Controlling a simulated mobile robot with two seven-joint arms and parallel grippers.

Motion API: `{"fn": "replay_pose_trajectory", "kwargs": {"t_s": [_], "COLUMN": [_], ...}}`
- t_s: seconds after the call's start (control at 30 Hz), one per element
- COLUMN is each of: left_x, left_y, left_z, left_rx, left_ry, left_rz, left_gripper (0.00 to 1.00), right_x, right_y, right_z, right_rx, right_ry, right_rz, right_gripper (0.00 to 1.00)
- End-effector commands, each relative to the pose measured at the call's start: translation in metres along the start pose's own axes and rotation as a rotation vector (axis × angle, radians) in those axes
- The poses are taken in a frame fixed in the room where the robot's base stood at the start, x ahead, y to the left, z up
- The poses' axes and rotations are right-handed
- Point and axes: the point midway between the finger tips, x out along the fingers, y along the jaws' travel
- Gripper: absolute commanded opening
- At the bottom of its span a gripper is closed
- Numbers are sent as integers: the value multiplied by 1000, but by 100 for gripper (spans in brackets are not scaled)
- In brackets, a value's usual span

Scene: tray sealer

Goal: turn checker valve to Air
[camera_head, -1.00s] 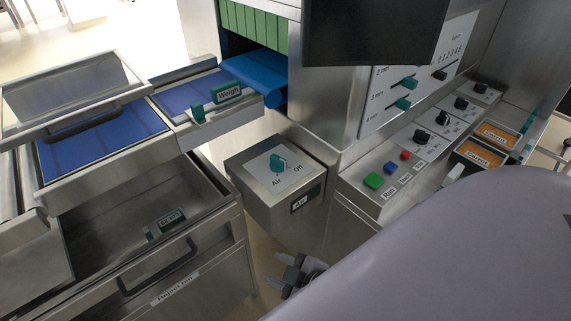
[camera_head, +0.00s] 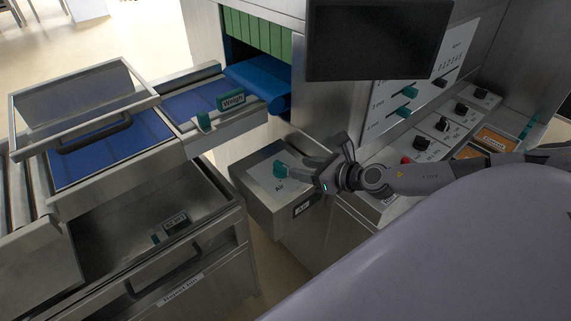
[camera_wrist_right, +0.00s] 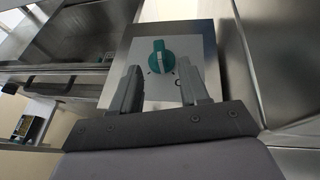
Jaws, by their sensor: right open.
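The checker valve is a teal knob (camera_head: 280,170) on a white plate on top of a steel box (camera_head: 262,212). The word Air shows on the plate in the head view; the arm hides the Off label. In the right wrist view the teal knob (camera_wrist_right: 161,56) lies just beyond the fingertips, between their lines. My right gripper (camera_head: 297,165) is open and close to the knob's right side; it also shows in the right wrist view (camera_wrist_right: 159,78). I cannot tell whether a finger touches the knob. My left gripper is not in view.
A control panel with a red button (camera_head: 406,160) and black knobs stands at the right, partly behind my arm. A dark monitor (camera_head: 375,40) hangs above. The Weigh conveyor (camera_head: 200,105) and reject bin (camera_head: 130,215) stand at the left.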

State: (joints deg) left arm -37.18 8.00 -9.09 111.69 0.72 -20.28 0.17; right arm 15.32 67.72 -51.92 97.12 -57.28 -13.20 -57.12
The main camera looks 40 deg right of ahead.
Motion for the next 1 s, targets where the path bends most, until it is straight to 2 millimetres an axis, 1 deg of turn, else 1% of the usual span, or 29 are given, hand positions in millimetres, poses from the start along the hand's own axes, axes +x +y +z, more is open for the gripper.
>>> {"fn": "replay_pose_trajectory", "kwargs": {"t_s": [0.17,0.4,0.5,0.7,1.0], "left_x": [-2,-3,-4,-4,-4], "left_y": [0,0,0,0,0], "left_z": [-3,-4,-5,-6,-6], "left_rx": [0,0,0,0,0], "left_ry": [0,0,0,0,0], "left_rz": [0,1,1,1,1], "left_gripper": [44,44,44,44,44], "right_x": [17,49,58,68,69], "right_y": [1,2,2,1,2], "right_z": [2,2,2,1,1], "right_rx": [3,7,8,7,7], "right_ry": [-3,-3,-4,-2,-2], "right_rz": [1,1,2,1,1], "right_gripper": [45,45,45,45,45]}}
